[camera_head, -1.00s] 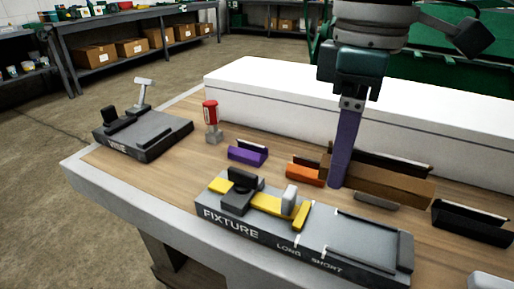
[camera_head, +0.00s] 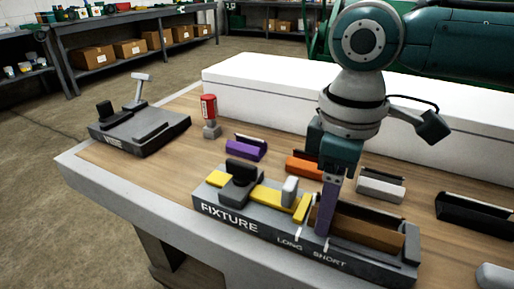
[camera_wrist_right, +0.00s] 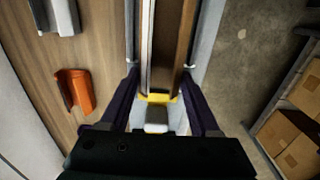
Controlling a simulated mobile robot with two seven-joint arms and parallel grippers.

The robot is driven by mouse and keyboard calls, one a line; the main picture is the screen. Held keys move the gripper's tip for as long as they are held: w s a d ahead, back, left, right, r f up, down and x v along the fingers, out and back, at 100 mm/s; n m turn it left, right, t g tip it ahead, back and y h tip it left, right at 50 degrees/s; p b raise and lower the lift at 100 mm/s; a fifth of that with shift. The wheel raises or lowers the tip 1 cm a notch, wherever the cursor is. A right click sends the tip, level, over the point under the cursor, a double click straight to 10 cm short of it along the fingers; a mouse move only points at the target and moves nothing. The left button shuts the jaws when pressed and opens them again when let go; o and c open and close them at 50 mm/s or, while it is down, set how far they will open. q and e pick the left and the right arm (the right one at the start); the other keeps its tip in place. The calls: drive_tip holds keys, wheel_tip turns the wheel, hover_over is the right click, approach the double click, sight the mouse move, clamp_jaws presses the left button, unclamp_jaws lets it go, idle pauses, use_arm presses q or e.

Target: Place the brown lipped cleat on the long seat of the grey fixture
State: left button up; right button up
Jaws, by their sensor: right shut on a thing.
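The brown lipped cleat (camera_head: 372,229) lies lengthwise over the right part of the grey fixture (camera_head: 285,243), right of the yellow bar (camera_head: 269,197) and its upright grey block (camera_head: 289,190). My right gripper (camera_head: 324,222) is shut on the cleat near its left end, pointing down. In the right wrist view the cleat (camera_wrist_right: 184,45) runs away between the two fingers, in line with the fixture, with the yellow piece (camera_wrist_right: 158,97) at its near end. Whether the cleat touches the seat cannot be told. The fixture is marked LONG and SHORT. My left gripper is not in view.
A purple cleat (camera_head: 246,151), an orange one (camera_head: 303,167), a light grey one (camera_head: 380,188) and a black one (camera_head: 474,217) lie on the bench behind and right. A white block (camera_head: 260,88) runs along the back.

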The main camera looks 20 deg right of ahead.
drive_tip(key=o, duration=1.4)
wheel_tip(320, 180, up, 12)
drive_tip(key=p, duration=0.3)
drive_tip(key=s+a+f+t+y, duration=0.1)
drive_tip(key=s+a+f, duration=0.2)
drive_tip(key=a+f, duration=0.15)
drive_tip(key=s+a+f+t+y, duration=0.1)
drive_tip(key=s+a+f+y, duration=0.1)
drive_tip(key=s+a+f, duration=0.3)
drive_tip(key=s+d+m+h, duration=0.1)
drive_tip(key=s+d+m, duration=0.1)
drive_tip(key=s+d+m+t+h, duration=0.1)
drive_tip(key=s+d+m, duration=0.1)
drive_tip(key=s, duration=0.1)
drive_tip(key=s+d+m, duration=0.2)
drive_tip(key=s, duration=0.1)
drive_tip(key=shift+d+f+t+h, duration=0.2)
drive_tip(key=shift+f+t+h, duration=0.1)
drive_tip(key=shift+f+h, duration=0.1)
